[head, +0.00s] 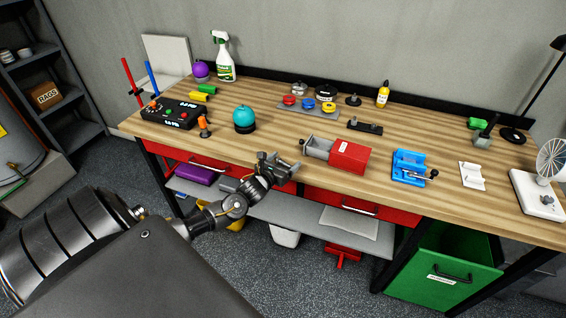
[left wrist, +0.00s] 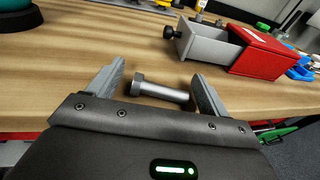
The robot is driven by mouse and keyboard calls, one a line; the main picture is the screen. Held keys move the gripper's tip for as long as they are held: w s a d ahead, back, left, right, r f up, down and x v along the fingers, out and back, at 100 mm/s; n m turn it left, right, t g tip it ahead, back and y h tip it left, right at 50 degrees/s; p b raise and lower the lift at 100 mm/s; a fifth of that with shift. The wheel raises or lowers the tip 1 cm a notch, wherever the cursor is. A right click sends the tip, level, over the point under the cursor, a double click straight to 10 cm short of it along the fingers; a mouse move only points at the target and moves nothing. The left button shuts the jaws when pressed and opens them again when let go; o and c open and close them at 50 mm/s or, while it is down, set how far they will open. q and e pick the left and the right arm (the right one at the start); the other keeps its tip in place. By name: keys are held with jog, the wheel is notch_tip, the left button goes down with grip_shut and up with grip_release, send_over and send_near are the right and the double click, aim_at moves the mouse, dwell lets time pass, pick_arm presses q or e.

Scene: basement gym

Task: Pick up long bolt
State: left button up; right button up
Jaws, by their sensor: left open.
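The long bolt (left wrist: 162,91) is grey, with a thick head at its left end and a plain shank to the right. In the left wrist view it lies on its side on the wooden bench, between the two fingers of my left gripper (left wrist: 160,74). The fingers are spread, with gaps to the bolt at both ends. In the head view my left gripper (head: 278,164) is at the bench's front edge, and I cannot make out the bolt there. My right gripper is not in view.
A red box with a grey open drawer (head: 317,147) stands just right of my left gripper. A teal ball on a dark base (head: 244,118) stands behind it to the left. A blue vise-like fixture (head: 409,165) is farther right. Red drawers (head: 350,202) are under the bench.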

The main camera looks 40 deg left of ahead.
pick_arm(q)
jog(key=shift+c, duration=0.5)
jog(key=c, duration=0.9)
jog(key=shift+r, duration=0.1)
